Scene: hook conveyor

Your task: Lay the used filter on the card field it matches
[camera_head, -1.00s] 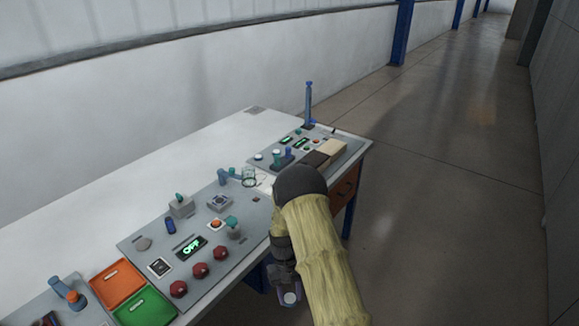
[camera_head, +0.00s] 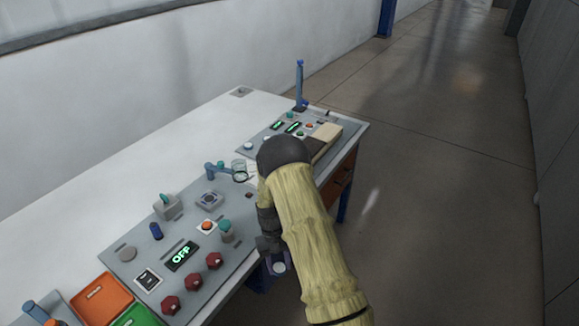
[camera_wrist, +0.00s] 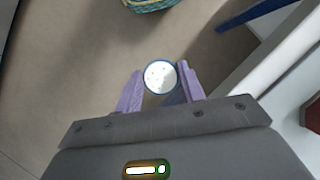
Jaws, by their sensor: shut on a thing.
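The used filter, a round white disc with a blue rim and small specks, is between the purple fingers of my gripper (camera_wrist: 159,70) in the wrist view (camera_wrist: 160,78). My gripper (camera_head: 277,265) is shut on it and holds it over the floor, beside the front edge of the table. The disc also shows pale in the head view (camera_head: 279,268). A whitish sheet (camera_head: 252,174), perhaps the card, lies on the table behind my arm. My arm covers part of it, and I cannot make out its fields.
The table (camera_head: 150,140) carries a panel with an OFF display (camera_head: 181,256), red knobs (camera_head: 193,282) and a blue-armed ring holder (camera_head: 240,171). An orange tray (camera_head: 101,298) is at the left. A woven basket (camera_wrist: 150,4) stands on the floor. The floor at right is clear.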

